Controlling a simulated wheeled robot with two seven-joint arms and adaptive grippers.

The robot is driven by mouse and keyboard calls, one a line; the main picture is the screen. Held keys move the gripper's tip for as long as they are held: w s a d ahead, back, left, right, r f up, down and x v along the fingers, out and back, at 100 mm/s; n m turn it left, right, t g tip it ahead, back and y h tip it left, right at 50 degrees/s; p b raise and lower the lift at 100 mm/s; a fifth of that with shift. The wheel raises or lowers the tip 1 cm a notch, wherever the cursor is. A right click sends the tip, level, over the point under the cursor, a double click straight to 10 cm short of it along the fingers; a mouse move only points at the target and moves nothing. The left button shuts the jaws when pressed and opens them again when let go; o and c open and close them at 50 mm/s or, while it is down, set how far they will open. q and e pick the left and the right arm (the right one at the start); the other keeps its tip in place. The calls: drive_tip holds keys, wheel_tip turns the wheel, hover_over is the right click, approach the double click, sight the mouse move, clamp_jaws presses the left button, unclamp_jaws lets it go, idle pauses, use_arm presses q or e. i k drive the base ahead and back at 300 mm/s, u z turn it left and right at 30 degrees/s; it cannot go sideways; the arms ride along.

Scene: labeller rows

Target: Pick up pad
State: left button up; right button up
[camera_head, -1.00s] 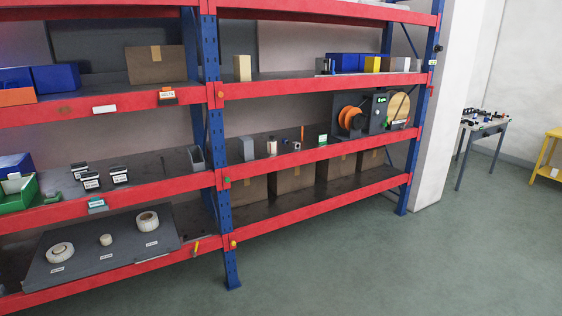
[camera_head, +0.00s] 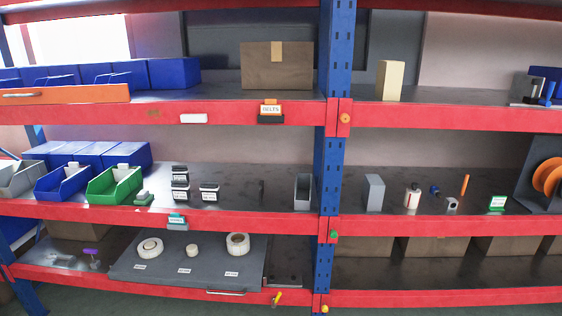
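No object is plainly recognisable as the pad. A dark thin item (camera_head: 262,190) stands farther right, and a grey open holder (camera_head: 302,190) is beside the blue post. Neither of my grippers is in view.
The shelf rack has red beams (camera_head: 220,112) and a blue post (camera_head: 328,150). A green bin (camera_head: 113,186) and a blue bin (camera_head: 62,184) stand on the middle shelf. Below, a dark tray (camera_head: 210,262) holds white rolls. The shelf surface right of the black blocks is mostly clear.

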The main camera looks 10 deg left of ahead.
sight(143, 198)
drive_tip(key=u, duration=1.05)
drive_tip(key=i, duration=1.1)
drive_tip(key=u, duration=0.9)
